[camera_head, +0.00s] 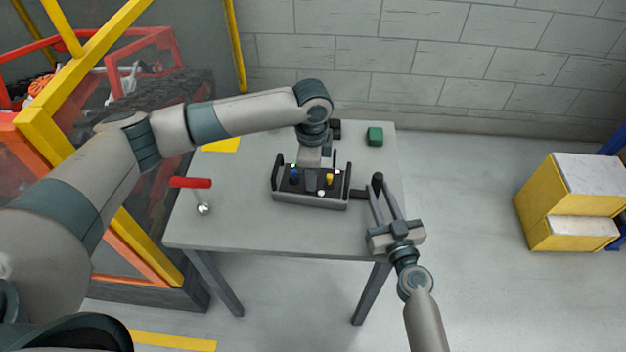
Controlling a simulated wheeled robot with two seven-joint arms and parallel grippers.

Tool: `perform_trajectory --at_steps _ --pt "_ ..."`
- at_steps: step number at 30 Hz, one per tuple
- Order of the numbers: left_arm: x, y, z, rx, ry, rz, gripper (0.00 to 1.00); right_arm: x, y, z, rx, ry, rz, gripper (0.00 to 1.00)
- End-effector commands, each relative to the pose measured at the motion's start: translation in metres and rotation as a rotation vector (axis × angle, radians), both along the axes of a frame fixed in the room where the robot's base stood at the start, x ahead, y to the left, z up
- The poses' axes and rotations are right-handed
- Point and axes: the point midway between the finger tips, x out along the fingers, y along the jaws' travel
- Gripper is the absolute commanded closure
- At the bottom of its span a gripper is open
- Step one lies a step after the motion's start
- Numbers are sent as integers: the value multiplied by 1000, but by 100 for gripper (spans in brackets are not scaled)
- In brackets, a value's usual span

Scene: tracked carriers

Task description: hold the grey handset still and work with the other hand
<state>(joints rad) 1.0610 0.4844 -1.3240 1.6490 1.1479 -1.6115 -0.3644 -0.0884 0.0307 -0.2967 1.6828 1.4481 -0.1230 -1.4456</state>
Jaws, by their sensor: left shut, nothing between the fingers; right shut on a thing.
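The grey handset (308,200) lies on the table, a shallow tray-like box with dark upright grips at both ends. On its dark top are a blue stick (294,176), a yellow stick (330,179), a thin dark aerial and small pale knobs. My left gripper (311,182) reaches down over the middle of the handset between the two sticks; it is shut and empty. Its tips partly hide the top, and I cannot tell if they touch it. My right gripper (372,190) is shut on the handset by the dark tab at its right end.
The grey table (240,225) also bears a red bar (190,183) on a pale stem with a shiny ball, a green block (375,136), a small dark object and a yellow patch (221,145). A yellow-framed enclosure (75,85) stands left; yellow boxes (545,215) stand right.

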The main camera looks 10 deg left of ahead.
Motion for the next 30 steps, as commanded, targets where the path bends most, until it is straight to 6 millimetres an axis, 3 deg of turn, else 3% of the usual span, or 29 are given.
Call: perform_trajectory --at_steps 18,24,30 --pt "-6 -5 113 -6 -8 -9 100 1 -2 0 3 3 -6 100" --pt "-7 -6 134 -7 -7 -8 100 1 -3 0 2 3 -7 100" --pt "-7 -6 139 -7 -6 -8 100 1 -3 -1 2 3 -7 100"
